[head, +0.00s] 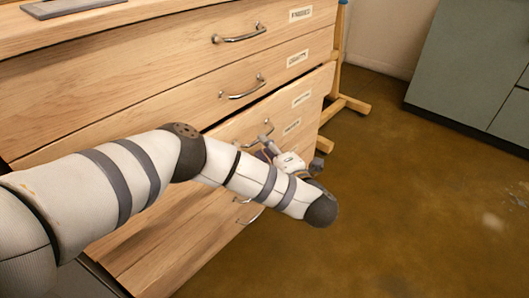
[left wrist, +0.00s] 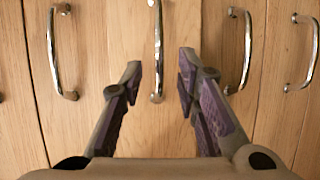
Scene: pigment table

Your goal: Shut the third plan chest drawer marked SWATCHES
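The wooden plan chest (head: 130,75) fills the left of the head view. Its third drawer (head: 312,82) from the top stands out a little, with a dark gap along its top edge. Its metal handle (head: 266,131) is partly behind my arm, and the label letters are too small to read. My left gripper (head: 268,150) is at this drawer's front, mostly hidden by my own wrist. In the left wrist view my left gripper (left wrist: 159,82) is open, its fingers on either side of a handle (left wrist: 157,45); I cannot tell whether they touch the wood. My right gripper is out of view.
More drawers with bar handles lie above (head: 240,38) and below. A wooden stand leg (head: 345,104) is behind the chest's right end. Grey-green cabinets (head: 465,65) stand at the upper right. The brown floor (head: 420,200) between is clear.

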